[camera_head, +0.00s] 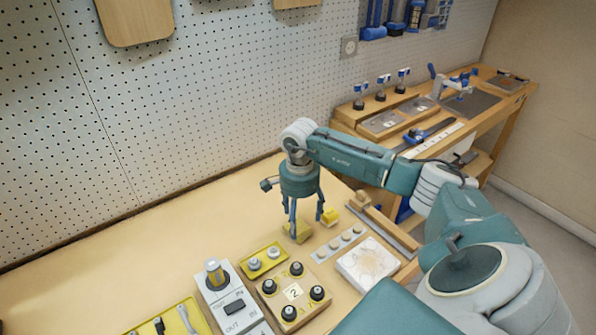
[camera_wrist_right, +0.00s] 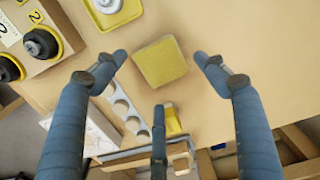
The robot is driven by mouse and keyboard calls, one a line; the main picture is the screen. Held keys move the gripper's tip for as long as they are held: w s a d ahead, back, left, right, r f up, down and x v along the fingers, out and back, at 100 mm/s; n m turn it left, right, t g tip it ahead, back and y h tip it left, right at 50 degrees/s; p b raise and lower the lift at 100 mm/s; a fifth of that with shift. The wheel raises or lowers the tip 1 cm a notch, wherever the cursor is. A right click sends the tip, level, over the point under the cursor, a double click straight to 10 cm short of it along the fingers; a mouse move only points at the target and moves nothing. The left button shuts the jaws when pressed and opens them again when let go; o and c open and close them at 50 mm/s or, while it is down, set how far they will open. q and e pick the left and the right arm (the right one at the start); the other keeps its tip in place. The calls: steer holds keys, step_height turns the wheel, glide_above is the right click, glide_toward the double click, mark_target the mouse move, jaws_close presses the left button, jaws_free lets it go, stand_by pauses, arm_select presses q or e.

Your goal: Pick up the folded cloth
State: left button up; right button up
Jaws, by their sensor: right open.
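The folded cloth appears to be the yellow, square pad (camera_wrist_right: 160,62) lying on the bench. In the wrist view it lies between the spread fingers of my right gripper (camera_wrist_right: 160,75), with bare bench on both sides of it. In the head view the pad (camera_head: 301,234) is partly hidden behind a finger. My right gripper (camera_head: 304,217) points down over it, open and holding nothing. I cannot tell the exact height of the fingertips above the bench. My left gripper is not in view.
A smaller yellow piece (camera_head: 330,215) lies close by on the right. In front are a grey strip with round holes (camera_head: 339,241), a knob box (camera_head: 294,292) and a pale square plate (camera_head: 368,264). The bench behind and left is clear up to the pegboard (camera_head: 200,110).

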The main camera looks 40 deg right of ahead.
mark_target(299, 226)
steer(key=shift+f+p, duration=0.3)
steer(key=shift+f, duration=1.3)
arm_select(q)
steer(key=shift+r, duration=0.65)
arm_select(e)
steer(key=c, duration=1.1)
steer(key=shift+r, duration=0.2)
arm_select(q)
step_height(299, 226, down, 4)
steer(key=b, duration=0.3)
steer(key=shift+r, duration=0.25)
arm_select(e)
step_height(299, 226, up, 20)
steer(key=shift+f, duration=0.1)
